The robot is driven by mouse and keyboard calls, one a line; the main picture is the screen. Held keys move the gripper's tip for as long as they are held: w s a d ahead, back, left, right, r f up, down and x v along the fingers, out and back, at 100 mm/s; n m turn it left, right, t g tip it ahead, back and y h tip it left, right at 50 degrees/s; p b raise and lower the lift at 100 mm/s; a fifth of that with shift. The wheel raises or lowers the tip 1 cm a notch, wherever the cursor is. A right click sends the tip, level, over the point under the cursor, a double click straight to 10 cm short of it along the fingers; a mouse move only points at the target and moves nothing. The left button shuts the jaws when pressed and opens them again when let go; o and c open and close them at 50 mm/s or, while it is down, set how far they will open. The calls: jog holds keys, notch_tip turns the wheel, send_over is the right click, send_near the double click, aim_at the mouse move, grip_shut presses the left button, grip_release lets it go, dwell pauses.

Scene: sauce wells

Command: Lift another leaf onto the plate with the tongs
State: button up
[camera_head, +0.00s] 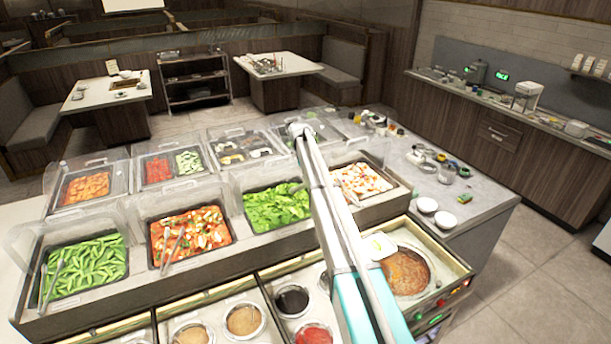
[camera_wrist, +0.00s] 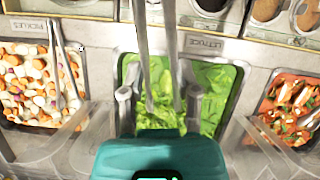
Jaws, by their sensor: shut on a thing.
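Green lettuce (camera_head: 270,208) fills a black well in the front row; it also shows in the wrist view (camera_wrist: 212,85), behind a label reading lettuce. In the wrist view my gripper (camera_wrist: 158,100) is over this well, shut on the metal tongs (camera_wrist: 144,45). The tongs' two long arms run up the picture across the well's edge; whether a leaf is between their tips cannot be told. In the head view my own arm hides the gripper and most of the tongs. A small white plate (camera_head: 388,252) with a pale green piece on it is beside the round brown pot.
Clear guards stand around the wells. The orange-and-white mix (camera_wrist: 38,85) and the red dish (camera_wrist: 292,108) flank the lettuce, the first with tongs in it. Sauce wells (camera_head: 292,302) lie in front. The brown pot (camera_head: 408,272) is at the right.

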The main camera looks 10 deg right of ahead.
jog(key=shift+a, duration=0.25)
jog(key=shift+a+f, duration=0.1)
notch_tip(320, 180, down, 6)
jog(key=b, duration=0.6)
dwell(0.3)
jog(key=shift+s+f+b, duration=0.15)
jog(key=shift+f+b, duration=0.4)
jog(key=shift+b, duration=0.1)
dwell(0.6)
jog(key=shift+f+b, duration=0.5)
jog(key=shift+f+b, duration=0.3)
dwell(0.3)
jog(key=shift+f+b, duration=0.45)
jog(key=shift+f, duration=0.1)
